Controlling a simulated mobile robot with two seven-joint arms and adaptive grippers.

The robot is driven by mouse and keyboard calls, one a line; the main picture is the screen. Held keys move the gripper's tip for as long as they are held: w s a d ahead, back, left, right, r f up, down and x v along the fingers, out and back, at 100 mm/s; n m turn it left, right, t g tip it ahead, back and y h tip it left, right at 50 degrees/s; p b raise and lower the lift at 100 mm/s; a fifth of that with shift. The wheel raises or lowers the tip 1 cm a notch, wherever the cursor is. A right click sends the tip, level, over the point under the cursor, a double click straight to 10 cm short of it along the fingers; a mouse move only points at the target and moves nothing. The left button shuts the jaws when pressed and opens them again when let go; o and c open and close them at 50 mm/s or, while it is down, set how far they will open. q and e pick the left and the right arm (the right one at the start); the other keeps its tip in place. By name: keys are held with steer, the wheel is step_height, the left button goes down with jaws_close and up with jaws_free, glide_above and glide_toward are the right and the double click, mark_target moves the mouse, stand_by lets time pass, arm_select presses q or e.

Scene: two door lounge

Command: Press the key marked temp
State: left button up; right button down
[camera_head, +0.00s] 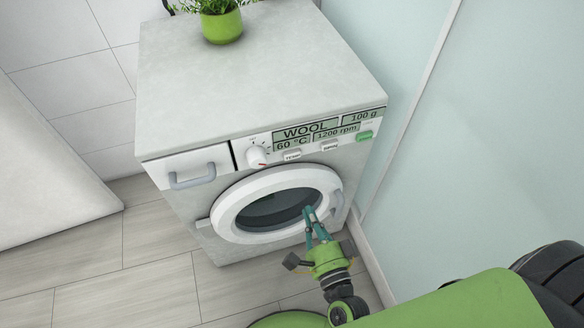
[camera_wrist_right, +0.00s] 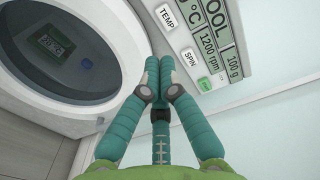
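The key marked TEMP (camera_head: 292,155) is a small white button on the washing machine's front panel, below the left end of the display (camera_head: 310,131). It also shows in the right wrist view (camera_wrist_right: 167,17), at the top. My right gripper (camera_head: 309,212) is in front of the round door, below the panel and apart from the key. In the right wrist view its teal fingers (camera_wrist_right: 160,72) come together at the tips, with nothing seen between them. My left gripper is in neither view.
The SPIN key (camera_head: 329,146) and a green key (camera_head: 365,136) sit right of TEMP, and a white dial (camera_head: 256,155) sits left. The door handle (camera_head: 337,193) sticks out near my right gripper. A potted plant (camera_head: 222,25) stands on top. A pale wall (camera_head: 470,130) closes the right side.

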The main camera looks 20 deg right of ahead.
mark_target(289, 160)
steer(key=w+p, duration=0.1)
steer(key=w, duration=1.3)
steer(key=shift+a, duration=0.2)
